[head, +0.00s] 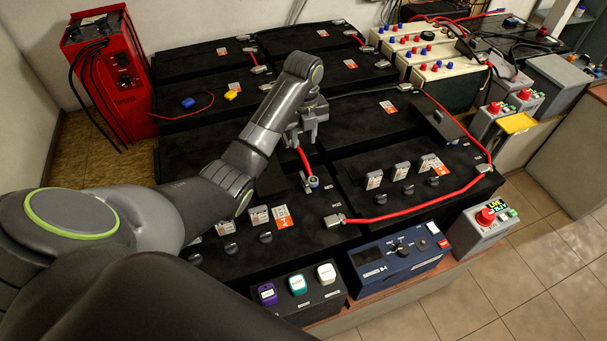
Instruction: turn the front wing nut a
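A small terminal fitting with a round blue-grey top (312,182) sits at the lower end of a short red cable (303,160) on the front black batteries; it looks like a wing nut, but its shape is too small to be sure. My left gripper (302,138) hangs above and behind it, fingers pointing down near the cable's upper end. The two fingers look apart, with nothing seen between them. The gripper and forearm hide part of the battery tops behind. No letter marking a nut can be read. My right gripper is not in view.
Black knobs (407,189) and upright tags (374,180) stand on the front batteries. A long red cable (410,212) crosses the front right. A blue meter box (398,254), a black box (298,291) and a red-button box (482,228) line the front edge. A red charger (112,75) stands back left.

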